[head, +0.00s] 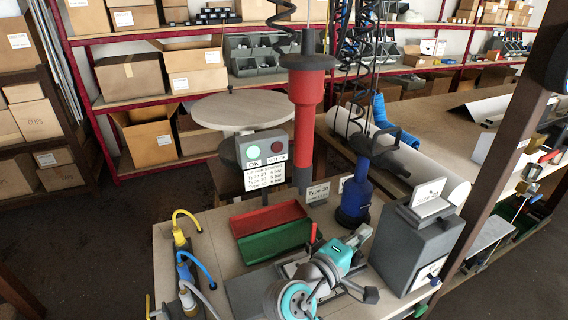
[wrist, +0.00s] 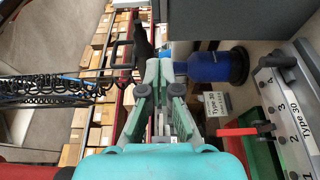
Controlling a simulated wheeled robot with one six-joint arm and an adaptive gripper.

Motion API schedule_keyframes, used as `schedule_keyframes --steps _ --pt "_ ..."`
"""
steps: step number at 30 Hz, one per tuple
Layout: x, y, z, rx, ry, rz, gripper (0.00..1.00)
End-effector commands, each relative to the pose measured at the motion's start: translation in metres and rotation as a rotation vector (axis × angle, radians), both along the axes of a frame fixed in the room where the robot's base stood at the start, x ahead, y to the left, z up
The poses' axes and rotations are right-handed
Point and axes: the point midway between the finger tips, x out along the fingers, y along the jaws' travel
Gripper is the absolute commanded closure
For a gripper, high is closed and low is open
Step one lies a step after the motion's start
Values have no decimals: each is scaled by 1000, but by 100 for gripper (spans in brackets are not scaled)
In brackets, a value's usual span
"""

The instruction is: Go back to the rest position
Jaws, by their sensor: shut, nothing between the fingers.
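My gripper (head: 360,235) is above the workbench in the head view, at the end of my teal and grey arm, in front of the blue tool. In the wrist view my gripper (wrist: 153,75) points up the picture, its grey-green fingers closed together with nothing held. The blue tool (head: 354,196) stands upright on the bench, and in the wrist view it (wrist: 225,66) is to the right of the fingertips. Whether the fingers clear it by much I cannot tell. My arm hides part of the bench front.
A red tray (head: 262,219) and a green tray (head: 268,243) lie left of my arm, near a red lever (head: 312,232). A grey box (head: 405,250) stands on the right. A red screwdriver (head: 306,95) hangs behind. Yellow and blue hoses (head: 187,262) line the left edge.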

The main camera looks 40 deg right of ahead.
Motion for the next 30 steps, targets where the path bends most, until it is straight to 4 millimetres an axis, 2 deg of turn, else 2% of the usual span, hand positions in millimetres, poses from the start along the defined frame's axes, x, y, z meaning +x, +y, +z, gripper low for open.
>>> schedule_keyframes --steps 5,8,14,19,23,27,30 --pt "0 0 -2 0 2 8 100" --pt "3 3 -13 5 12 57 100" --pt "11 22 -66 57 22 293 100" --pt "7 53 -118 158 -2 517 100" --pt "-5 81 -153 263 -42 669 100" --pt "-27 115 -185 399 -102 807 100" --pt "-47 139 -202 508 -158 889 100"
